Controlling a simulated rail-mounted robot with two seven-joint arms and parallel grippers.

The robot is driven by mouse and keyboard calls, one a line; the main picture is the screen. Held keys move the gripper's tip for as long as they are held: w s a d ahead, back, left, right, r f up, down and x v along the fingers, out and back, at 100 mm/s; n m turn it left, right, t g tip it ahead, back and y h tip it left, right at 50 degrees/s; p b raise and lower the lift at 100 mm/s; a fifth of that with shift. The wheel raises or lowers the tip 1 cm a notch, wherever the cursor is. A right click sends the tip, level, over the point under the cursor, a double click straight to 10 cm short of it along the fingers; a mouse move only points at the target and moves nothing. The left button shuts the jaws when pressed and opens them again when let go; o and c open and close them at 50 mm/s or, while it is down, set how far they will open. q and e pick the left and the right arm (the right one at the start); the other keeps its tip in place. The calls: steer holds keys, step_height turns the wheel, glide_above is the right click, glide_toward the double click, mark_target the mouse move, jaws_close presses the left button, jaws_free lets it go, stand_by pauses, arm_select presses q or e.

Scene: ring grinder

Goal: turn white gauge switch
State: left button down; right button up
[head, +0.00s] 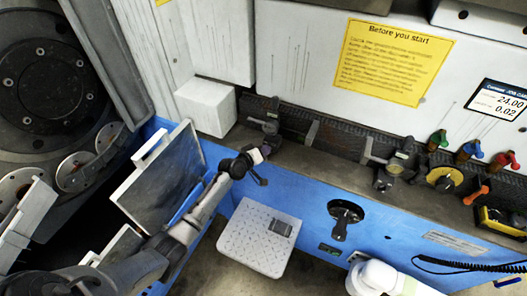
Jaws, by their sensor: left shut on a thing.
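My left arm reaches up from the bottom left, and its dark left gripper (258,162) is at the ledge below the back panel. It is shut on a small white part (257,155) at its tips, which looks like the white gauge switch. The fingers hide much of this part, so I cannot tell how far it is turned. A dark gauge fixture (266,122) stands on the ledge just behind the gripper. My right gripper is not in view.
A second gauge fixture (385,178) stands further right on the ledge, near several coloured-handled tools (470,150). A white box (206,106) is left of the gripper. A pale perforated plate (258,238) and a black knob (345,214) are below right. A yellow notice (393,60) hangs behind.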

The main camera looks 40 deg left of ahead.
arm_select(q)
steer(key=c, duration=1.5)
jaws_free()
steer(key=p+v, duration=0.2)
steer(key=v, duration=1.1)
steer(key=shift+s+a+r+p, duration=0.1)
steer(key=shift+s+r+p, duration=0.05)
steer(key=shift+s+p, duration=0.2)
